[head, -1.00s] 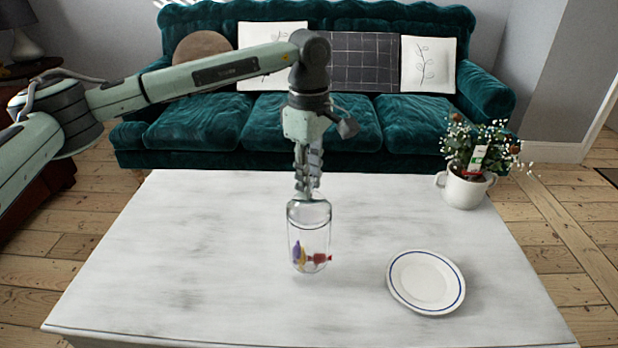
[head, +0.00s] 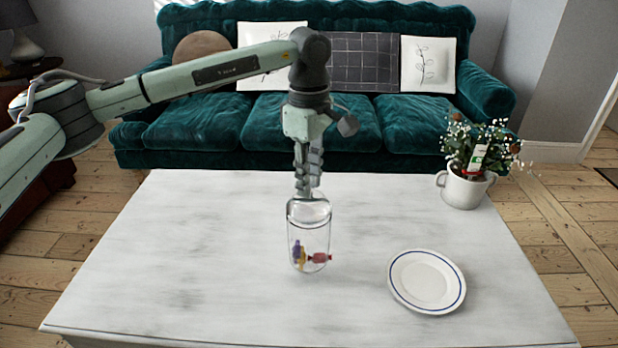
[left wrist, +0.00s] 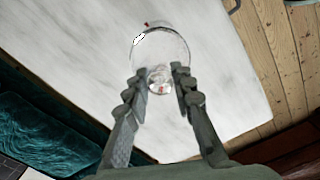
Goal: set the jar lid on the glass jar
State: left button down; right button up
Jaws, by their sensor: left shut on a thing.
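The clear glass jar (head: 308,247) stands upright on the white table, with several coloured wrapped sweets (head: 312,257) inside. My left gripper (head: 308,190) points straight down above it and is shut on the clear jar lid (head: 309,211). The lid is at the jar's mouth; glass over glass makes it hard to tell whether it rests on the rim. My right gripper is out of view.
On the white table (head: 180,260), a blue-rimmed white plate (head: 427,281) lies right of the jar. A white pot (head: 464,188) with a flowering plant stands at the back right. A green sofa (head: 220,122) is behind. The table's left side is clear.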

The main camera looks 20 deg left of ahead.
pick_arm(q)
jog(key=shift+f+b, duration=0.45)
jog(key=shift+f, duration=0.2)
jog(key=c, duration=1.6)
grip_release()
